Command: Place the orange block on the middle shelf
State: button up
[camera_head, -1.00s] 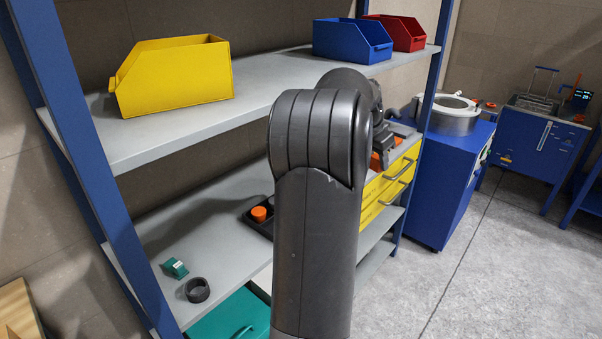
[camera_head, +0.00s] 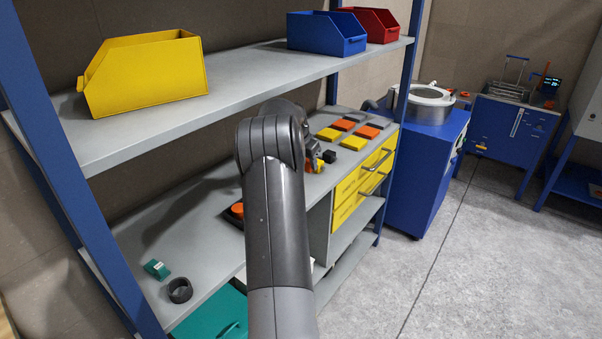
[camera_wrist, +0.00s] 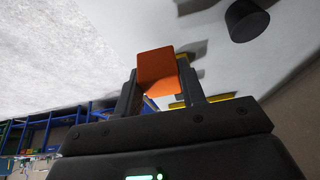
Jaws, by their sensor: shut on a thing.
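In the wrist view an orange block (camera_wrist: 157,70) sits between the two fingers of my gripper (camera_wrist: 160,84), which is shut on it. In the head view my gripper (camera_head: 318,160) is partly hidden behind my arm, and a bit of orange shows at it. It is over or beside the left part of the drawer unit's top. The middle shelf (camera_head: 205,228) is the grey board below the yellow bin. On its left end are a small green object (camera_head: 157,269) and a dark ring (camera_head: 180,291). My arm hides part of this shelf.
Flat yellow (camera_head: 329,134), orange and dark pieces lie on the drawer unit (camera_head: 362,190). A dark cylinder (camera_wrist: 246,20) shows near the block in the wrist view. The upper shelf (camera_head: 240,98) holds yellow, blue and red bins. A blue post (camera_head: 75,190) stands at left.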

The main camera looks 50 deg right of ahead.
jog(key=shift+w+a+f, duration=0.1)
jog(key=shift+w+f, duration=0.65)
jog(key=shift+w, duration=0.3)
jog(key=shift+f, duration=1.9)
jog(key=shift+f, duration=0.15)
jog(key=o, duration=1)
jog(key=shift+o, duration=0.2)
jog(key=shift+v, duration=2.2)
